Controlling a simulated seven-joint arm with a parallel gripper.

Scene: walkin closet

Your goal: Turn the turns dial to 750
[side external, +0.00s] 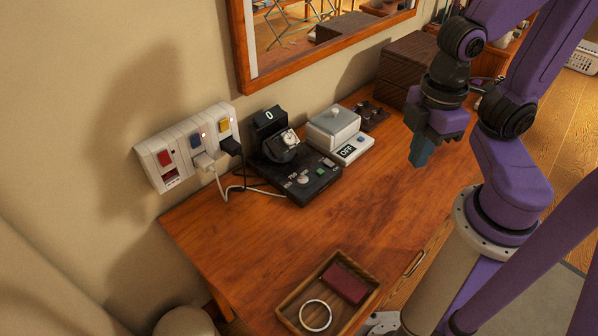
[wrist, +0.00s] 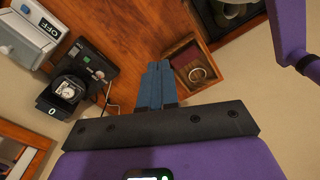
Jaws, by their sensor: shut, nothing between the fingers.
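A black watch winder (side external: 313,189) stands on the wooden desk against the wall, holding a watch (side external: 289,138) below a small display (side external: 268,115) that reads 0. Its front panel carries a small pale round dial (side external: 303,179), a green button (side external: 322,171) and tiny markings too small to read surely, so I cannot tell the dial's setting. The winder also shows in the wrist view (wrist: 106,65), at left. My gripper (side external: 420,162) is shut and empty, raised above the desk to the right of the winder and apart from it. Its blue fingers show in the wrist view (wrist: 156,78).
A white and grey box (side external: 334,128) with an OFF display stands right of the winder. A wall outlet strip (side external: 187,147) with plugs and cables is at left. A wooden tray (side external: 327,294) holds a dark red box and a ring. The desk's middle (side external: 370,195) is clear.

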